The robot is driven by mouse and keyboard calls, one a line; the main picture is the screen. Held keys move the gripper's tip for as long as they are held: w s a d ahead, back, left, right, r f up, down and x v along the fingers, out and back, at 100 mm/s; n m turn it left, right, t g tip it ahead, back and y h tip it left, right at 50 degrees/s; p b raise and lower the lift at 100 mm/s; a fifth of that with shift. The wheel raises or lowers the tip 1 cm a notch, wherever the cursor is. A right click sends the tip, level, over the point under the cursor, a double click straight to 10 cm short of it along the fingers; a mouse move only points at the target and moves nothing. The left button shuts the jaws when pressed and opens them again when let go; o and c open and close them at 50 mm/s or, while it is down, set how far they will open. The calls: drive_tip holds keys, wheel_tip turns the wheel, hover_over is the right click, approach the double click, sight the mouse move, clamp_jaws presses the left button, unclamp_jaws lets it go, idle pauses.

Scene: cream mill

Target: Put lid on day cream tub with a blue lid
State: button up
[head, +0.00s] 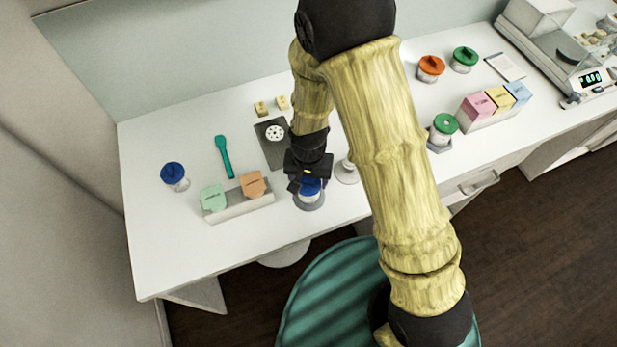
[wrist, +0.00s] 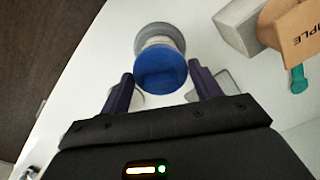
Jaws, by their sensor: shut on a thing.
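My gripper (head: 309,178) is low over the front of the white bench. In the wrist view its two dark fingers (wrist: 161,71) are on either side of a blue lid (wrist: 160,72), and it is shut on this lid. A pale tub (wrist: 158,41) shows just beyond and below the lid, on a round grey pad (head: 309,204). I cannot tell whether the lid is seated on this tub or slightly above it. No tub label is readable.
A grey rack with green and orange sample blocks (head: 240,205) is close left of the gripper. A teal spatula (head: 224,157) lies behind it. A dark plate with a white dial (head: 274,133) is behind the gripper. A green-lidded tub (head: 442,128) stands to the right.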

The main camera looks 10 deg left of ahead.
drive_tip(key=shift+d+f, duration=0.15)
drive_tip(key=shift+f, duration=0.2)
drive_tip(key=shift+c, duration=0.4)
drive_tip(key=shift+c, duration=0.3)
drive_tip(key=shift+s+f+b, duration=0.1)
drive_tip(key=shift+f+b, duration=0.2)
drive_tip(key=shift+b, duration=0.05)
drive_tip(key=c, duration=0.3)
drive_tip(key=shift+c, duration=0.2)
drive_tip(key=o, duration=1.7)
drive_tip(key=shift+r, duration=0.1)
drive_tip(key=shift+o, duration=0.2)
drive_tip(key=shift+w, duration=0.2)
drive_tip(key=shift+r, duration=0.15)
